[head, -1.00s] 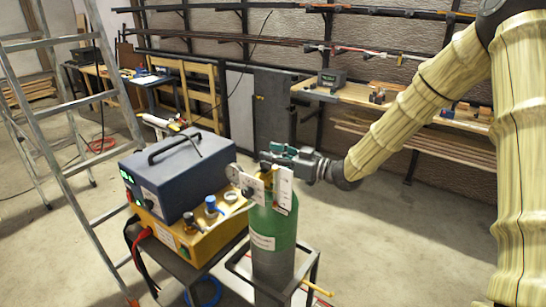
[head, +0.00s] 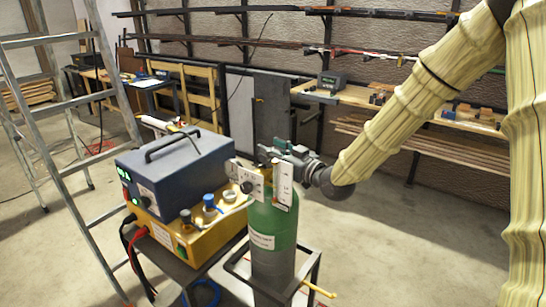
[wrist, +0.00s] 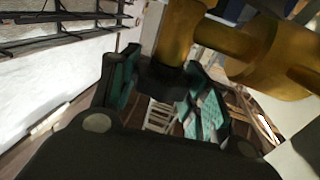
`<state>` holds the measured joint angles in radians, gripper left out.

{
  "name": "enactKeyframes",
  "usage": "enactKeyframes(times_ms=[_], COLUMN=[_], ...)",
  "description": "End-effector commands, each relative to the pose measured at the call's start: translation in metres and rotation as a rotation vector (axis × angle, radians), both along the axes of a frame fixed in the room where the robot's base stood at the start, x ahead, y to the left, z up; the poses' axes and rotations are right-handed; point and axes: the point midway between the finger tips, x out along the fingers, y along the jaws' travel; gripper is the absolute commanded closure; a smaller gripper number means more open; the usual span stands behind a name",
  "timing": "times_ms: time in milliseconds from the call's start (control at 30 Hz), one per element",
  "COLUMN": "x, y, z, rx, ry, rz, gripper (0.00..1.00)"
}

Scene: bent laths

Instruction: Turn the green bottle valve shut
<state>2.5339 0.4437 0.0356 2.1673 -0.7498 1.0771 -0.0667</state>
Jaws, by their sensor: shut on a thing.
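The green bottle (head: 272,222) stands upright in a dark frame, with a white label on its front. Brass valve parts (wrist: 183,40) fill the top of the wrist view. My gripper (head: 275,155) is at the bottle's top, coming in from the right. In the wrist view its teal finger pads (wrist: 160,88) stand on either side of a dark part under the brass, which I take to be the valve's handwheel (wrist: 158,76). The gripper is shut on it. White plates (head: 283,185) at the bottle's neck hide much of the valve in the head view.
A blue machine (head: 178,172) on a yellow unit (head: 190,236) stands close on the left. A metal ladder (head: 45,130) is farther left. A wooden workbench (head: 350,96) runs along the back wall.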

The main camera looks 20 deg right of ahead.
Motion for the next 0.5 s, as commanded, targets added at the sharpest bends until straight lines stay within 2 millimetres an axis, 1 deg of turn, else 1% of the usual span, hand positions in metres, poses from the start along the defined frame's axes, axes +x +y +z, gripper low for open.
enactKeyframes(times_ms=[200,500], x=[0.0004,0.0004], y=[-0.0004,-0.0013], z=[0.0017,0.0023], rx=[-0.002,-0.001], ry=[-0.004,-0.004], rz=[-0.056,-0.065], gripper=[0.78,0.78])
